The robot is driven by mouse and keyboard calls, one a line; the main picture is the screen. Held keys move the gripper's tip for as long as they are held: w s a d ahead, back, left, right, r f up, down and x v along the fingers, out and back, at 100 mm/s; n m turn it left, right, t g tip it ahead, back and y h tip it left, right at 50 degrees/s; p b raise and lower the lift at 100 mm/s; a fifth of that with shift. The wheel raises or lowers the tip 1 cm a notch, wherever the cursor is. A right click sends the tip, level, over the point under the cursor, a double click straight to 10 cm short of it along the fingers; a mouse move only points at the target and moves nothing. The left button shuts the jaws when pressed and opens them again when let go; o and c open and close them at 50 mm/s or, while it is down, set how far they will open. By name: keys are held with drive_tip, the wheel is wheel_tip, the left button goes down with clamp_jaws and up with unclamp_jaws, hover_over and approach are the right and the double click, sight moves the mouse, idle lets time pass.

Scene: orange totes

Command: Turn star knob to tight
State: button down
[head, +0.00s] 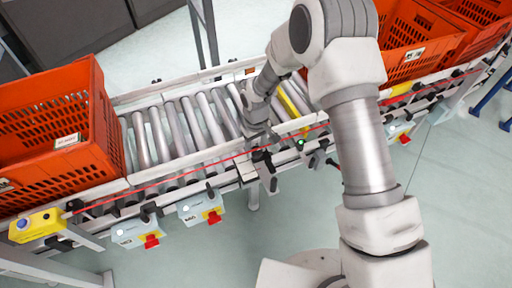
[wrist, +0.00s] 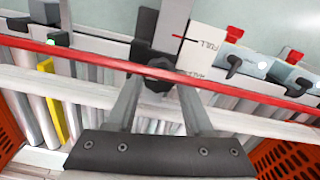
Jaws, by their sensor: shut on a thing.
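The black star knob (wrist: 159,68) is at the top middle of the wrist view, on a dark bracket at the conveyor's side rail. My gripper (wrist: 160,88) has its two grey fingers on either side of the knob and is shut on it. The fingers partly cover the knob. In the head view my gripper (head: 262,138) reaches down to the near rail, and the knob is too small to make out clearly.
A red cord (head: 178,173) runs along the near rail of the roller conveyor (head: 160,130). Orange totes stand at the left (head: 100,125) and right (head: 415,75). Grey boxes with red switches (head: 140,232) hang below the rail. Open floor lies in front.

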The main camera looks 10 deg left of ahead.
drive_tip(key=shift+m, duration=0.3)
drive_tip(key=m, duration=0.4)
drive_tip(key=shift+m, duration=0.4)
drive_tip(key=m, duration=0.6)
drive_tip(key=m+p, duration=0.2)
drive_tip(key=m, duration=0.4)
drive_tip(key=shift+r+m, duration=0.1)
drive_tip(key=shift+m, duration=0.3)
drive_tip(key=m+p, duration=0.2)
drive_tip(key=m, duration=0.3)
drive_tip(key=shift+m+p, duration=0.3)
drive_tip(key=shift+p, duration=0.05)
drive_tip(key=shift+c, duration=1.4)
unclamp_jaws()
